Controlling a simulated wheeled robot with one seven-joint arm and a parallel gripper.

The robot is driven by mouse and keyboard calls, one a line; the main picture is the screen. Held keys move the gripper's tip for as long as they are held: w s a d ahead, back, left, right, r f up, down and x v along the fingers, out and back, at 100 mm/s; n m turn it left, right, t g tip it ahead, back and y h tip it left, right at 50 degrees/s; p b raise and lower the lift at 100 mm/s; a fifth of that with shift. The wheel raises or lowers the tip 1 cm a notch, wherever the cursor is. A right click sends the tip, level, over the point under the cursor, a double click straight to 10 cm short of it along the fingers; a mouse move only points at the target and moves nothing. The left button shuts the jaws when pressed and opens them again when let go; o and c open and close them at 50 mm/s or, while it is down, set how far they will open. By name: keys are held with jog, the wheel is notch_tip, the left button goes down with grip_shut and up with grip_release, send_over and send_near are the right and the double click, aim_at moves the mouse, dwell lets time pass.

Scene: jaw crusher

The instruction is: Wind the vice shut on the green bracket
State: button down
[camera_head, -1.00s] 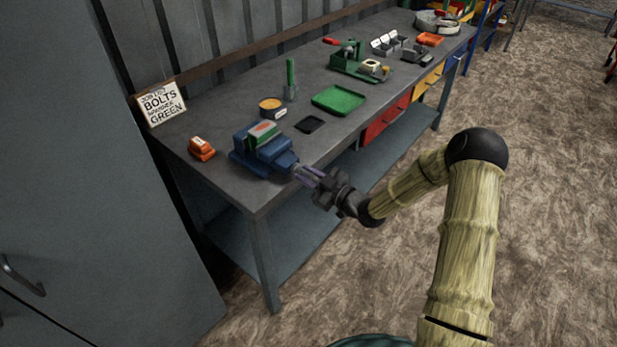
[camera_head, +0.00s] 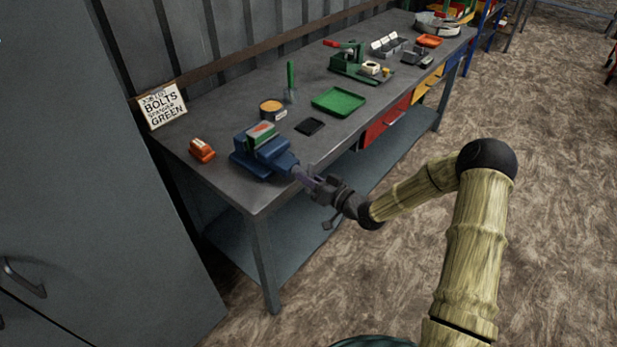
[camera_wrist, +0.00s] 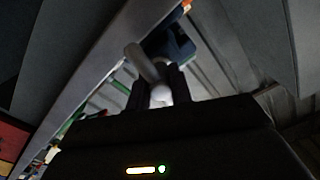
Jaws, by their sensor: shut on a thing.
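The blue vice (camera_head: 262,157) sits at the near left corner of the workbench. The green bracket (camera_head: 260,136) stands between its jaws, with an orange-red patch on top; I cannot tell how tightly the jaws hold it. My gripper (camera_head: 308,182) is at the front of the vice, just off the bench edge, shut on the vice handle. In the wrist view the pale grey handle (camera_wrist: 143,62) runs between my dark fingers (camera_wrist: 158,88), with the blue vice (camera_wrist: 172,44) beyond it. The fingertips' exact contact is dark and hard to see.
An orange object (camera_head: 202,150) lies left of the vice. A black pad (camera_head: 310,126), a round tin (camera_head: 272,108) and a green tray (camera_head: 339,100) lie behind and to the right. A sign (camera_head: 162,106) leans at the wall. The floor in front is clear.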

jog(key=shift+s+f+m, duration=0.1)
jog(key=shift+f+m, duration=0.1)
jog(key=shift+m, duration=0.2)
jog(key=c, duration=1.3)
grip_release()
jog(key=shift+o, duration=0.2)
jog(key=shift+r, duration=0.1)
jog(key=b+v, duration=0.1)
jog(key=v, duration=1.6)
jog(key=shift+d, duration=0.2)
